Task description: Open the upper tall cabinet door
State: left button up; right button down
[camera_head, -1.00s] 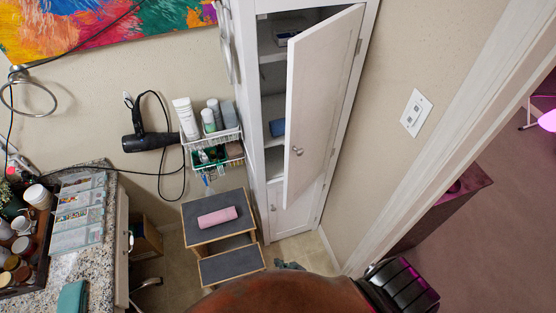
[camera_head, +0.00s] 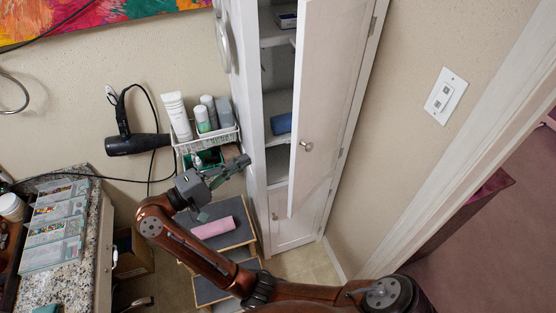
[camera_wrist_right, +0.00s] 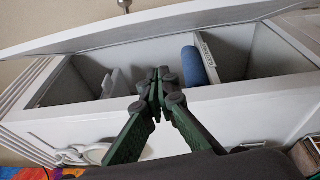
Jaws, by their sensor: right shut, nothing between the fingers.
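The upper tall cabinet door (camera_head: 328,90) is white and stands partly open, hinged on its right side, with a round metal knob (camera_head: 306,146) near its lower free edge. The open cabinet (camera_head: 247,110) shows shelves to the left of the door. My right gripper (camera_head: 243,161) is shut and empty, left of the cabinet's front and apart from the knob. In the right wrist view its dark green fingers (camera_wrist_right: 155,78) meet in front of the open compartment, with the door (camera_wrist_right: 130,28) beyond and the knob (camera_wrist_right: 124,4) at the top edge. My left gripper is out of view.
A blue roll (camera_head: 281,123) lies on a cabinet shelf. A wire rack (camera_head: 216,138) with bottles and a hair dryer (camera_head: 137,144) hang on the wall left of the cabinet. A step stool (camera_head: 228,240) with a pink roll (camera_head: 213,227) stands below my gripper. The lower door (camera_head: 297,226) is closed.

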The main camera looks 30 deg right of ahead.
pick_arm(q)
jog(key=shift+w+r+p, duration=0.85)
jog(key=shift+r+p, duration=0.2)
jog(key=shift+p, duration=0.1)
pick_arm(e)
jog(key=s+d, duration=0.3)
jog(key=d, duration=0.7)
jog(key=shift+s+d+f+m+y, duration=0.2)
jog(key=shift+s+d+m+y, duration=0.2)
